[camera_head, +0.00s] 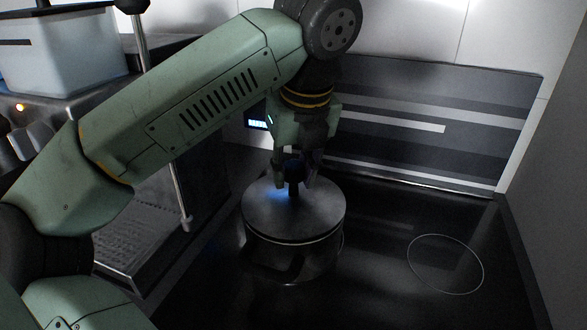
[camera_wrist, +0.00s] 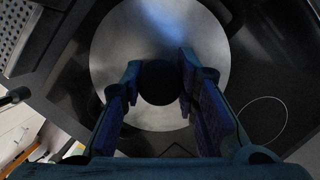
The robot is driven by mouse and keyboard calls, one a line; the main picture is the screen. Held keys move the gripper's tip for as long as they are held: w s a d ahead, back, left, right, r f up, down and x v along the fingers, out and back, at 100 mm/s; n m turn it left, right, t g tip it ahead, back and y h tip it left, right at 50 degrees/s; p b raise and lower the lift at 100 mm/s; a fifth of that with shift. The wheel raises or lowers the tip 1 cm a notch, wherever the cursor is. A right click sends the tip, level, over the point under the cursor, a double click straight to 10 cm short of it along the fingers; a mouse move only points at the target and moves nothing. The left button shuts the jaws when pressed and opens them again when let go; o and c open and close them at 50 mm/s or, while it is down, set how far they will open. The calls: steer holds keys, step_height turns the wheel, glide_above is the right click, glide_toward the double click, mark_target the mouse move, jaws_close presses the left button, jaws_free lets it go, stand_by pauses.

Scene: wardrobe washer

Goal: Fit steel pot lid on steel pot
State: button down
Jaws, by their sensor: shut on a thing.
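The steel pot lid (camera_head: 310,219) is a round grey disc with a dark knob. My gripper (camera_head: 296,176) is above it, with its fingers closed around the knob. The wrist view shows the knob (camera_wrist: 159,83) between my two fingers, with the lid (camera_wrist: 120,45) spread out beneath. The steel pot (camera_head: 300,263) stands on the black cooktop directly below the lid and looks dark and glossy. The lid appears level and covers the pot's top. I cannot tell whether it is fully seated on the rim.
The black cooktop (camera_head: 385,275) has a free ring-marked burner (camera_head: 445,264) to the right. A striped panel (camera_head: 420,125) stands behind. At left are a metal drip tray (camera_head: 135,235), a vertical steel rod (camera_head: 178,190) and a translucent bin (camera_head: 65,60). A wall closes the right side.

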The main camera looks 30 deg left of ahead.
steer(key=shift+f+b, duration=0.5)
steer(key=shift+f, duration=0.05)
steer(key=c, duration=1.2)
jaws_free()
steer(key=o, duration=0.4)
steer(key=shift+c, duration=0.2)
steer(key=shift+r, duration=0.15)
steer(key=shift+r+p, duration=2)
steer(key=shift+r, duration=1.4)
